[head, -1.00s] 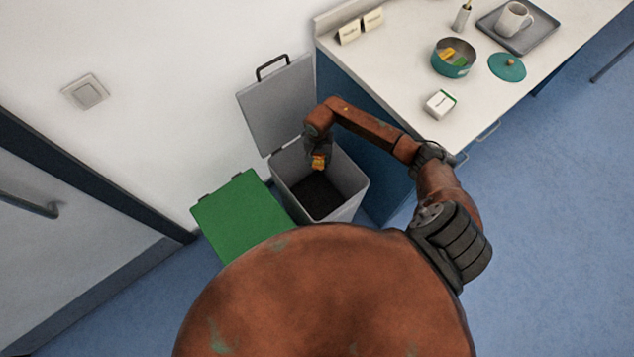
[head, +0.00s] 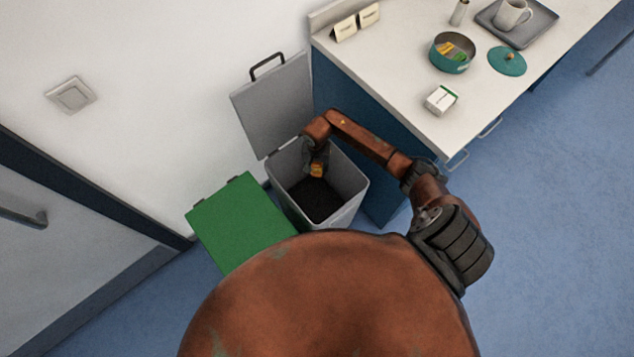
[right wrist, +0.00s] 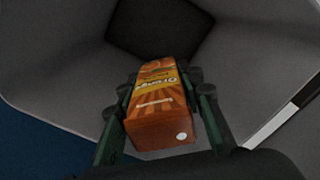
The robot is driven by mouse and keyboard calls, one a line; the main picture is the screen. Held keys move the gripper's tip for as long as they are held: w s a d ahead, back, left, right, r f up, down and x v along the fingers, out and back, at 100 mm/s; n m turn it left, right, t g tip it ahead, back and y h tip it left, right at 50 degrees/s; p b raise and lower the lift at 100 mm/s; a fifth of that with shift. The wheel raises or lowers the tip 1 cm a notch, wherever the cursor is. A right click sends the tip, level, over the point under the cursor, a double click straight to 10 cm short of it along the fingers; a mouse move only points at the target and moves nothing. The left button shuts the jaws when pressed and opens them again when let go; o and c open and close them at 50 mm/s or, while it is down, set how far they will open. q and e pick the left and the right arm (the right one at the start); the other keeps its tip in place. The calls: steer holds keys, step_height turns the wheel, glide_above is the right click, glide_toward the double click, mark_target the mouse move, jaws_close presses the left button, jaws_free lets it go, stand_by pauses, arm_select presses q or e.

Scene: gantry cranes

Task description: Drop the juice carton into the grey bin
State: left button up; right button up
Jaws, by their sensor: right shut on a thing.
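The orange juice carton (right wrist: 158,105) is between the fingers of my right gripper (right wrist: 160,115), which is shut on it. In the right wrist view the grey bin's (right wrist: 240,60) inner walls and dark bottom lie beyond the carton. In the head view the carton (head: 317,171) shows small and orange below my right gripper (head: 316,165), over the open mouth of the grey bin (head: 345,212). The bin's grey lid (head: 272,105) stands raised against the wall. My left gripper is not in view.
A bin with a shut green lid (head: 240,222) stands left of the grey bin. On the right, a white counter (head: 400,75) over a blue cabinet carries a teal pot (head: 452,66), its lid (head: 507,61), a small white box (head: 441,99) and a tray with a mug (head: 512,14).

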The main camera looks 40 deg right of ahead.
steer(key=o, duration=1.4)
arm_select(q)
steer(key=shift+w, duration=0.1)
arm_select(e)
step_height(320, 180, up, 6)
steer(key=p, duration=0.3)
steer(key=shift+w+r, duration=0.1)
arm_select(q)
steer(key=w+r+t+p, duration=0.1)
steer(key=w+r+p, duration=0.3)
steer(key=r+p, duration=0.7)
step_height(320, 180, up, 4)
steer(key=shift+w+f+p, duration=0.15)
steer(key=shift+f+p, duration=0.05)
steer(key=shift+p, duration=0.2)
arm_select(e)
steer(key=s+a+r+n, duration=0.2)
steer(key=s+a+r, duration=0.1)
steer(key=r, duration=0.5)
steer(key=s+a+r+n, duration=0.2)
steer(key=s+a+r, duration=0.2)
steer(key=r, duration=0.4)
steer(key=s+a+r+n, duration=0.3)
steer(key=r, duration=0.5)
steer(key=shift+s+a, duration=0.2)
steer(key=shift+s, duration=0.15)
steer(key=shift+f, duration=0.1)
